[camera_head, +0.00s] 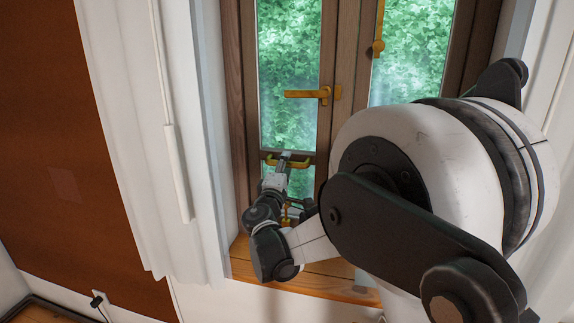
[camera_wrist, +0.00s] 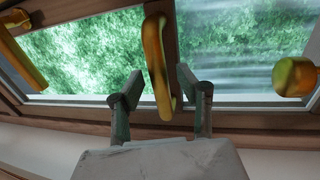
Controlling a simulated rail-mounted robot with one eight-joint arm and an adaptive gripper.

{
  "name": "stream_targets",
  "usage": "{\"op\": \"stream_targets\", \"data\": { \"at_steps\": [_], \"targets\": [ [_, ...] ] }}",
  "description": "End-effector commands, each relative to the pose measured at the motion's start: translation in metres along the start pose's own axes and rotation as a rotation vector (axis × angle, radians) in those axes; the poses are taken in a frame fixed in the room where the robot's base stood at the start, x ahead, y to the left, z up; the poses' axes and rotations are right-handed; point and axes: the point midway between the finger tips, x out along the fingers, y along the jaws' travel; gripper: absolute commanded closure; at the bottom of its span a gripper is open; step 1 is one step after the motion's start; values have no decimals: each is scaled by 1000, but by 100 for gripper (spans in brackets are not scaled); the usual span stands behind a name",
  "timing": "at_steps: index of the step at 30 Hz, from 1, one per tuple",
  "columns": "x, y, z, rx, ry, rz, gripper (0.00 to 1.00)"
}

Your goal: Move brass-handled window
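The window (camera_head: 243,105) has a brown wooden frame and panes looking onto green leaves. A brass lever handle (camera_head: 307,94) sits on the left sash. Lower on that sash, brass hardware (camera_head: 303,163) shows on both sides of my gripper (camera_head: 284,158). In the wrist view, my gripper (camera_wrist: 159,78) is open. A curved brass handle (camera_wrist: 154,55) appears between its two fingers, with a visible gap on each side. I cannot tell whether the handle is within fingertip depth. More brass (camera_wrist: 22,58) shows at the left edge.
A wooden sill (camera_head: 325,283) lies below. White curtain (camera_head: 125,110) hangs at left. My arm hides much of the right side.

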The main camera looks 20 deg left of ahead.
Motion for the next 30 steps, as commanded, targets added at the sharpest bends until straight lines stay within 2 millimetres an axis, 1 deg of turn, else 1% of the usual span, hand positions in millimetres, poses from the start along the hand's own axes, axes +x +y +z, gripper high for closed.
{"op": "stream_targets", "data": {
  "at_steps": [3,9,10,15,18,30],
  "targets": [
    [3,0,0,0,0,0,65],
    [3,0,0,0,0,0,65],
    [3,0,0,0,0,0,67],
    [3,0,0,0,0,0,89],
    [3,0,0,0,0,0,100],
    [5,-1,0,1,1,0,100]
  ]
}}
